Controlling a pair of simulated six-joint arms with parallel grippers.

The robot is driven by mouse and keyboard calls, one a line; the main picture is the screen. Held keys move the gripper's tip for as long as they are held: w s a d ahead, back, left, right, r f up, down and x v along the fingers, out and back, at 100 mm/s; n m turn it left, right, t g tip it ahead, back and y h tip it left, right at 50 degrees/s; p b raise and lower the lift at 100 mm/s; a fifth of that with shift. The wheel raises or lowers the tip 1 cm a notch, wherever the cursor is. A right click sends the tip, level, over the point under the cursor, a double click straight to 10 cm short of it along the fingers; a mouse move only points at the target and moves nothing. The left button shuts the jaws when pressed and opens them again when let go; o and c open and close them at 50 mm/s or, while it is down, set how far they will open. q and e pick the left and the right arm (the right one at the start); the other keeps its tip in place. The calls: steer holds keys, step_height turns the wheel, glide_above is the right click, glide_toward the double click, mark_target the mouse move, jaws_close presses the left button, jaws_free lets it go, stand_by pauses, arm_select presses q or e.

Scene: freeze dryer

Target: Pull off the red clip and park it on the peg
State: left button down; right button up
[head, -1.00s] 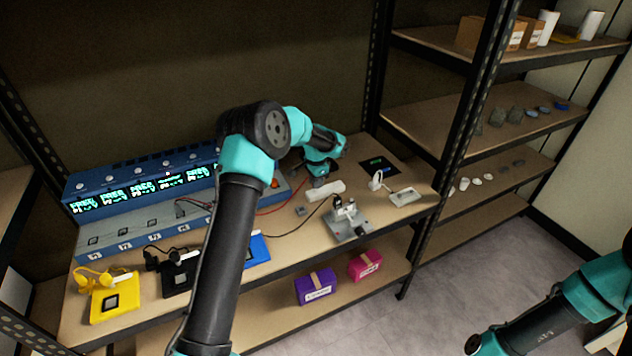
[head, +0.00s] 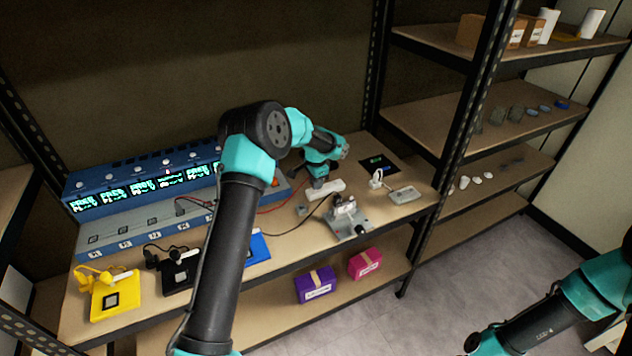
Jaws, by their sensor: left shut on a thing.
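My left gripper (head: 320,183) points down over the bench, right of the blue unit, with its fingers shut. A red lead (head: 276,207) runs from the unit's front up to these fingers. The red clip itself is too small or hidden to make out; the lead's end meets the fingers, so they appear to be shut on it. A white bar-shaped piece (head: 327,192) lies just below the fingertips. A grey fixture (head: 348,220) with a pale upright part stands in front of it. I cannot tell which part is the peg. My right gripper is out of view.
The blue unit (head: 85,187) with green displays stands along the back left. Yellow (head: 110,304) and blue (head: 258,247) pads lie in front. A black lead (head: 300,230) crosses to the fixture. A white-grey plate (head: 405,195) and dark screen (head: 379,164) lie at right.

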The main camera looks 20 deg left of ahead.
arm_select(q)
steer(key=shift+f, duration=0.6)
steer(key=c, duration=1)
jaws_free()
steer(key=shift+r, duration=0.1)
step_height(320, 180, up, 17)
steer(key=shift+r, duration=0.1)
